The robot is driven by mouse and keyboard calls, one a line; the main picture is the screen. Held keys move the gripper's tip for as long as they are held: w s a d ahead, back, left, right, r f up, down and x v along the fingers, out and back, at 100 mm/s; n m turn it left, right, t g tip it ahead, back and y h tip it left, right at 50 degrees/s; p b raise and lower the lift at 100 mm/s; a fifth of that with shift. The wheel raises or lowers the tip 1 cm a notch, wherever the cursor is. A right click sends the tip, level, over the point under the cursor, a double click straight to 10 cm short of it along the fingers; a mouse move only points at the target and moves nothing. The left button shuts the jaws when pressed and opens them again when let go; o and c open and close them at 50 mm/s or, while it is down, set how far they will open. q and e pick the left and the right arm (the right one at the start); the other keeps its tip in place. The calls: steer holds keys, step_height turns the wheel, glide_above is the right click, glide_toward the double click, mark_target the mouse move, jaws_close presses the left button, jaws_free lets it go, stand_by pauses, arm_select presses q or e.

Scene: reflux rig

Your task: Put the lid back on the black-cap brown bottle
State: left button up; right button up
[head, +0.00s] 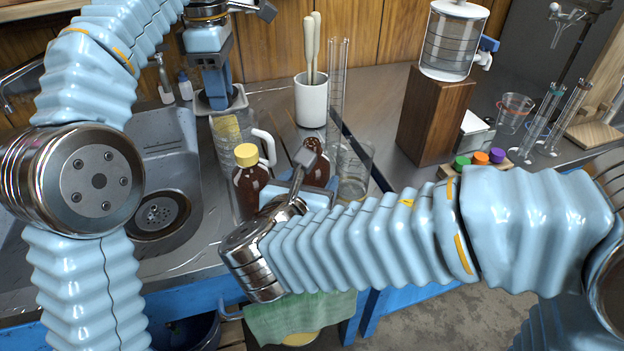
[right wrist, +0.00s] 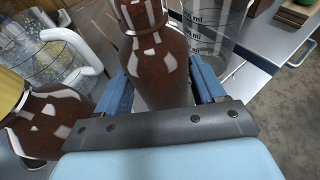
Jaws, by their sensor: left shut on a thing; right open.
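The brown bottle without a visible cap (head: 316,146) stands on the counter, partly hidden behind my right arm. In the right wrist view the brown bottle (right wrist: 160,65) stands between the two blue fingers of my right gripper (right wrist: 168,85), which is open around it; its top is cut off there. My left gripper (head: 217,100) points down over a small pale tray (head: 238,98) behind the sink. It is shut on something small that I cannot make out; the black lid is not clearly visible. A second brown bottle with a yellow cap (head: 246,156) stands just left of the first.
A clear jug with a white handle (head: 264,143) stands behind the yellow-capped bottle. A glass beaker (head: 354,178) and tall glass cylinder (head: 337,90) stand close to the right. A white pot (head: 311,102) is behind. The sink (head: 180,160) lies left.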

mark_target(317, 151)
steer(key=c, duration=0.8)
steer(key=shift+r, duration=0.2)
steer(key=shift+r, duration=1.1)
steer(key=s+r, duration=0.1)
steer(key=r, duration=0.1)
steer(key=s+r, duration=0.2)
steer(key=s+r+p, duration=0.1)
steer(key=r, duration=0.1)
steer(key=shift+s+a, duration=0.1)
steer(key=shift+s, duration=0.2)
steer(key=v, duration=0.2)
steer(key=d+v, duration=0.1)
steer(key=v, duration=0.4)
steer(key=shift+s+d+r, duration=0.15)
steer(key=shift+d+r, duration=0.05)
steer(key=shift+r, duration=0.2)
steer(key=shift+s+r, duration=0.3)
steer(key=shift+s, duration=0.35)
steer(key=shift+s+r, duration=0.3)
steer(key=shift+s, duration=0.4)
